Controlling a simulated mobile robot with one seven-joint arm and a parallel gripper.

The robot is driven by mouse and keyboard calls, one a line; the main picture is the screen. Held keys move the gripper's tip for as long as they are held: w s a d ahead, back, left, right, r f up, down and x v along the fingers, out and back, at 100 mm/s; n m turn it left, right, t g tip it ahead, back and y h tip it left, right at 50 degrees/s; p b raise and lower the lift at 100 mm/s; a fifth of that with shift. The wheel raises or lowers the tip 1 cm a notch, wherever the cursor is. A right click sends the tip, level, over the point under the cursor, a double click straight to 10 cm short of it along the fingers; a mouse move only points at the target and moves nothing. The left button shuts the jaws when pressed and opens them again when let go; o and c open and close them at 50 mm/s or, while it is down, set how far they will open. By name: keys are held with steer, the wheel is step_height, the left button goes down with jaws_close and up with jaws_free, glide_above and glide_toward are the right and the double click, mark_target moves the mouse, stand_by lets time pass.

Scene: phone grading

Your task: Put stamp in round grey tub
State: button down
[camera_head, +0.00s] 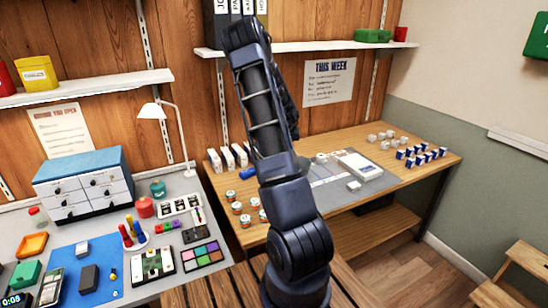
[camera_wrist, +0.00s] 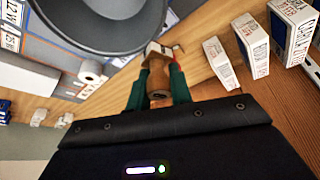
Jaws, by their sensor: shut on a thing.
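The stamp (camera_wrist: 158,94), with a brown rounded handle, is between the green fingers of my gripper (camera_wrist: 160,72) in the wrist view. The gripper is shut on it. A pale end with a reddish edge shows beyond the fingertips. The round grey tub (camera_wrist: 74,42) is at the upper left of the wrist view, cut off by the top edge. Its rim appears close to the fingertips; I cannot tell the gap or height between them.
Small white boxes (camera_wrist: 252,45) stand right of the gripper in the wrist view. A white roll (camera_wrist: 90,70) lies at left. In the head view, the wooden table (camera_head: 420,150) holds a flat white device (camera_head: 358,165), blue-and-white boxes (camera_head: 421,155) and several small jars (camera_head: 237,208).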

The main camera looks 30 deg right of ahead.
steer(key=s+d+r+m+h, duration=0.1)
steer(key=s+d+r+m, duration=0.15)
steer(key=s+r, duration=0.35)
step_height(320, 180, down, 12)
steer(key=shift+s+r+m+g, duration=0.2)
steer(key=shift+s+m+g, duration=0.05)
steer(key=shift+m+g, duration=0.1)
stand_by(0.4)
steer(key=c, duration=1.2)
jaws_free()
steer(key=shift+o, duration=0.2)
step_height(320, 180, up, 7)
